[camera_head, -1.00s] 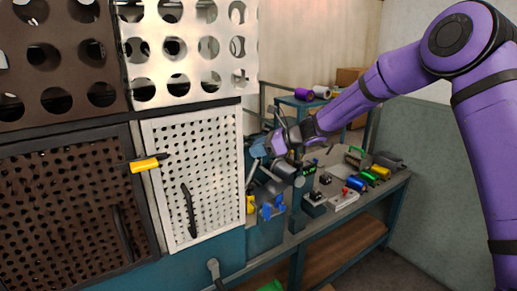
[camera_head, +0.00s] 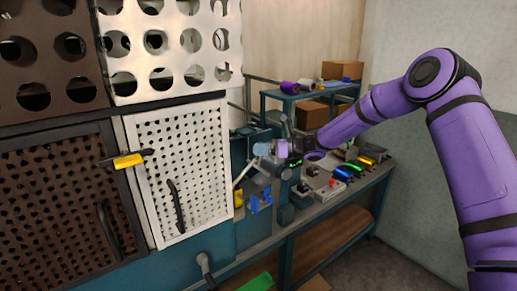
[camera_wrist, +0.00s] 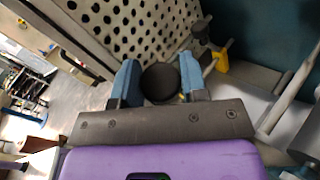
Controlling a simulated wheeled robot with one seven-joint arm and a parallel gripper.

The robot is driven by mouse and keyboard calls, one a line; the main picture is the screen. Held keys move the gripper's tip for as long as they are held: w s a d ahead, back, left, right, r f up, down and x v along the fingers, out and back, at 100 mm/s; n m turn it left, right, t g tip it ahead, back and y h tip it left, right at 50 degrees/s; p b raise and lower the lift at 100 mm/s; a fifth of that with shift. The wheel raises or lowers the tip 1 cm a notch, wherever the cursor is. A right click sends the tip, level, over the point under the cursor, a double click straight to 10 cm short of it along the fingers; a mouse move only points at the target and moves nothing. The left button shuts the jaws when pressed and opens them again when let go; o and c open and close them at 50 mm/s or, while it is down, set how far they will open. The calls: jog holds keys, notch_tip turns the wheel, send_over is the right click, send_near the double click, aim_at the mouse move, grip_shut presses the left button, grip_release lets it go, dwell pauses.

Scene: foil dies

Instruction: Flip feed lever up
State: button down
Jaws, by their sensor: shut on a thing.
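My gripper (camera_head: 262,149) is at the machine's side, right of the white perforated door. In the wrist view, its two blue fingers (camera_wrist: 160,78) are closed around a dark round knob (camera_wrist: 160,84), which appears to be the end of the feed lever. In the head view, a thin pale lever rod (camera_head: 245,173) slopes from lower left up toward my gripper. The fingers cover the knob there. The rod's lower end is small, and its pivot is hard to make out.
The white perforated door (camera_head: 185,165) with a black handle stands close on the left. A yellow part (camera_head: 238,198) and a blue part (camera_head: 262,200) sit below my gripper. A bench (camera_head: 330,200) with a control box and several coloured rolls lies to the right.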

jog(key=shift+d+f, duration=0.15)
jog(key=shift+f, duration=0.05)
jog(key=c, duration=0.7)
grip_release()
jog(key=shift+w, duration=0.1)
jog(key=d, duration=0.3)
jog(key=s+d, duration=0.1)
jog(key=d, duration=0.6)
jog(key=shift+s+d+r, duration=0.15)
jog(key=shift+d+r, duration=0.2)
